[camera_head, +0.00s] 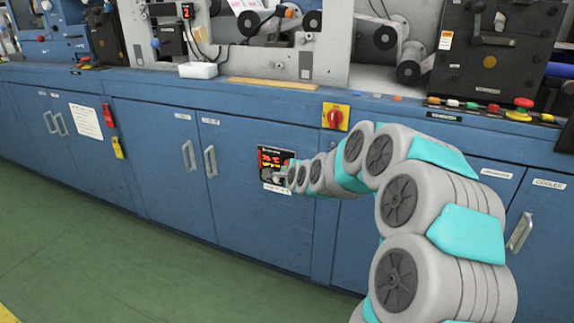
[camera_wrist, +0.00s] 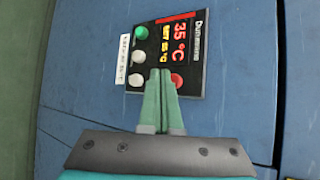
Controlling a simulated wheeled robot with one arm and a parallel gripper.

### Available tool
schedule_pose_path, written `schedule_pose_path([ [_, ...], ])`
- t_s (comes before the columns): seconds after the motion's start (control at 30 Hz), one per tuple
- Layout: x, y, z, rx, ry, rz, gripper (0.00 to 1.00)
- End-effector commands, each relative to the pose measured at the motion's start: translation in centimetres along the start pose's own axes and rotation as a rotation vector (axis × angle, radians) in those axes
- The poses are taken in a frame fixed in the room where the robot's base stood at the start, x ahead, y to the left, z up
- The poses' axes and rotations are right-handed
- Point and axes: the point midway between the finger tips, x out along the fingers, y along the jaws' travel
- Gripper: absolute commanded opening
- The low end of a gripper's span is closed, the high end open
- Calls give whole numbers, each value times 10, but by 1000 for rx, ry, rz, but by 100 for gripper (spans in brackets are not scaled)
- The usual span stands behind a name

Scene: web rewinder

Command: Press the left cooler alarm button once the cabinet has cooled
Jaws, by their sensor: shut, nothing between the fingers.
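The cooler's black control panel (camera_head: 272,157) is set in the blue cabinet front, left of my arm. In the wrist view, the panel (camera_wrist: 192,92) appears turned sideways. Its red display (camera_wrist: 180,40) reads 35 °C; a yellow set-value line beside it is hard to read. It carries a green button (camera_wrist: 142,33), two whitish buttons (camera_wrist: 138,57) and a red button (camera_wrist: 177,81). Which one is the alarm button I cannot tell. My gripper (camera_wrist: 160,73) is shut and empty, its tips over the panel between the lower whitish button and the red one; contact is unclear.
A red rotary switch (camera_head: 335,117) on a yellow plate is above my wrist. Cabinet door handles (camera_head: 210,161) stick out left of the panel. A red mushroom button (camera_head: 523,104) stands on the ledge at right. The green floor (camera_head: 120,260) is clear at left.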

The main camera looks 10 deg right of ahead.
Motion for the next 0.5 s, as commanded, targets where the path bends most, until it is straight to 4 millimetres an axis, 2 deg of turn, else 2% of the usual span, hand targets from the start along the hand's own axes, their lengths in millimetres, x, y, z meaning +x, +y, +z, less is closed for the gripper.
schedule_pose_path([
  [0.33, -2, 0, 1, 0, 0, -3, 0],
  [0.5, -10, 4, 8, 2, -1, -6, 0],
])
